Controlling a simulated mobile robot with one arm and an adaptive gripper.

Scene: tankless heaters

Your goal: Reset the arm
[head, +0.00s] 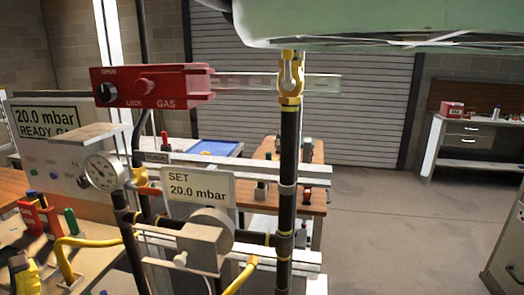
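Neither my arm nor my gripper shows in the head view, so its pose and whether it is open or shut are hidden. A pale green casing (380,22) fills the top right, cut off by the picture's edge. A black upright pipe (289,150) runs below it, with a brass fitting (290,78) at its top. A red box marked LOCK and GAS (150,87) is at the upper left. A sign reading SET 20.0 mbar (198,187) and a round dial gauge (104,171) stand below it.
A display reading 20.0 mbar (46,122) stands at the left. A yellow and black object (24,275) is at the lower left. A wooden-topped table (312,196) stands behind the pipes. A workbench (470,137) is at the back right. The floor (410,230) at right is clear.

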